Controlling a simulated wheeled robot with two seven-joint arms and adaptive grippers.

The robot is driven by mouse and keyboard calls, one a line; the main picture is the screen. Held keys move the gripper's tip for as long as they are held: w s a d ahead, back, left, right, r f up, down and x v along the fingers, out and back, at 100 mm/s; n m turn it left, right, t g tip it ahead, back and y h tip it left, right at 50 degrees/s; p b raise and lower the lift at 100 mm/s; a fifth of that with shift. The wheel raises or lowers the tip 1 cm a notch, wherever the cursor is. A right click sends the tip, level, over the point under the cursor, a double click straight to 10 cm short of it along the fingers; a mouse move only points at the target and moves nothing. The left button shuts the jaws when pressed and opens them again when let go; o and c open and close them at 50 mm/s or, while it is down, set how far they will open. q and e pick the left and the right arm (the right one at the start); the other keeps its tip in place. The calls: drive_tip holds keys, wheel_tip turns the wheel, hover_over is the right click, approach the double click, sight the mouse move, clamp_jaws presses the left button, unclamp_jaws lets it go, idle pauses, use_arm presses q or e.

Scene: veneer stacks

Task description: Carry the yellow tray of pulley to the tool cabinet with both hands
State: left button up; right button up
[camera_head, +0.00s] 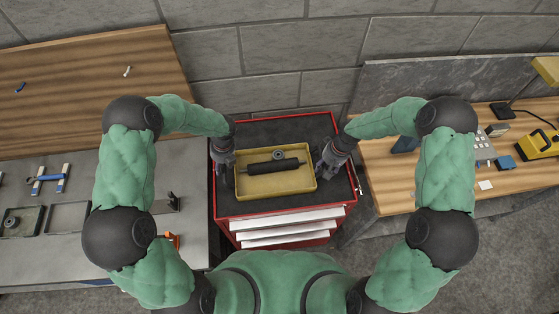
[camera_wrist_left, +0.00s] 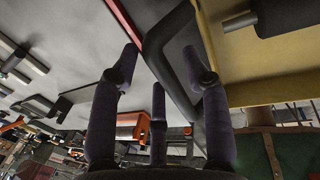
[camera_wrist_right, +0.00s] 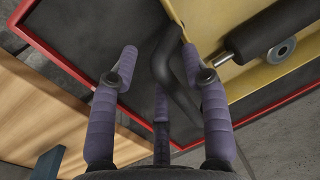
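The yellow tray (camera_head: 262,187) rests on the dark top of the red tool cabinet (camera_head: 318,131). It holds a small grey pulley (camera_head: 278,155) and a dark roller (camera_head: 273,167). My left gripper (camera_head: 224,160) is at the tray's left end. In the left wrist view its fingers are spread, with a dark handle (camera_wrist_left: 184,62) between them. My right gripper (camera_head: 322,164) is at the right end. In the right wrist view its fingers are also spread around a dark handle (camera_wrist_right: 168,75), with a gap to the left finger. Contact at the right-hand fingers is unclear.
A grey workbench (camera_head: 185,238) with trays and tools stands at the left. A wooden bench (camera_head: 388,190) with a yellow device (camera_head: 541,142) stands at the right. A block wall (camera_head: 270,88) is behind the cabinet. White drawers (camera_head: 288,229) show at the cabinet front.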

use_arm(q)
wheel_tip(320, 180, up, 12)
drive_tip(key=d, duration=0.2)
drive_tip(key=shift+w+d+f, duration=0.15)
drive_tip(key=shift+w, duration=0.05)
use_arm(e)
wheel_tip(320, 180, up, 12)
drive_tip(key=d, duration=0.2)
drive_tip(key=shift+w+d+f, duration=0.15)
drive_tip(key=shift+w, duration=0.1)
drive_tip(key=shift+s, duration=0.1)
idle(0.6)
